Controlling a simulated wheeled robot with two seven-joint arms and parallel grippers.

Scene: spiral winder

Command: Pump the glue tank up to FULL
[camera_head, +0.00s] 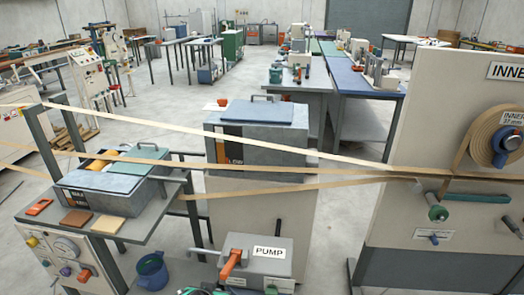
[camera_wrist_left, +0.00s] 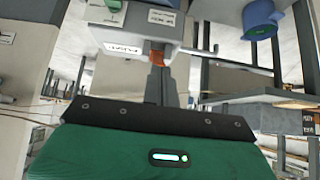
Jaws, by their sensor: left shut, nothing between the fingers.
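The pump (camera_head: 277,248) is a grey box with a white PUMP label at the bottom centre of the head view. Its orange handle (camera_head: 231,263) leans up at the left of the label. The grey tank (camera_head: 265,130) with a dark lid, its label partly hidden and seeming to read GLUE, stands behind; I see no readable level. In the left wrist view the pump box (camera_wrist_left: 140,28) appears upside down. My left gripper (camera_wrist_left: 158,72) is shut and empty, its dark fingertips close to the orange handle (camera_wrist_left: 157,57); I cannot tell whether they touch. My right gripper is not in view.
Paper strips (camera_head: 290,147) stretch across to the tall INNER panel (camera_head: 430,110) at right. A grey WAX box (camera_head: 110,185) sits on a stand at left. A blue mug (camera_head: 151,270) stands left of the pump. Open floor (camera_head: 255,88) lies behind.

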